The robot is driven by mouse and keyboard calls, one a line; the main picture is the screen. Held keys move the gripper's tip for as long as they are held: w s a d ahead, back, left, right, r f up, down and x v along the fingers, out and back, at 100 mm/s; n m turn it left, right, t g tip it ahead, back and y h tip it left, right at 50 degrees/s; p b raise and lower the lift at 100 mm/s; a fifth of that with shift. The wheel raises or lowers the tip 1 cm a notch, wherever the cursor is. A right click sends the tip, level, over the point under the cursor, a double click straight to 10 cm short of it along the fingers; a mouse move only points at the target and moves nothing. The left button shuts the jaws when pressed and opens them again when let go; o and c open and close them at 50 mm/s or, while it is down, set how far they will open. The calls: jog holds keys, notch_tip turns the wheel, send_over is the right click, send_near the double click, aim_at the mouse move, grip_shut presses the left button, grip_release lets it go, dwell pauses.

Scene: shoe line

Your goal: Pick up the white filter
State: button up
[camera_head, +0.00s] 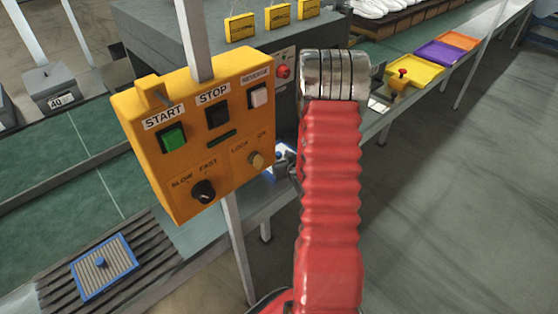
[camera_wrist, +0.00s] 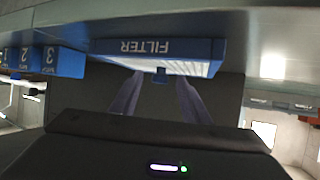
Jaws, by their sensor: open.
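The white filter (camera_wrist: 165,50) has a blue frame lettered FILTER, white pleats and a small blue knob. It shows upside down in the wrist view. My gripper (camera_wrist: 160,79) is open, its two fingers reaching towards the filter on either side of the knob; I cannot tell whether they touch it. In the head view a small blue and white part (camera_head: 283,152) shows behind my red arm, beside the gripper (camera_head: 289,172), mostly hidden. Another blue-framed filter (camera_head: 118,262), with greyish pleats and a knob, lies on dark slats at the lower left.
A yellow control box (camera_head: 222,103) with START, STOP and REVERSE buttons stands close to my arm. Blue numbered blocks (camera_wrist: 62,62) are left of the filter in the wrist view. Yellow, purple and orange trays (camera_head: 438,53) are at upper right. Open floor (camera_head: 460,200) lies right.

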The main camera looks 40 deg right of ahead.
jog(key=shift+w+d+f, duration=0.1)
jog(key=shift+w+f, duration=0.05)
jog(key=shift+w, duration=0.2)
jog(key=shift+c, duration=0.4)
grip_shut()
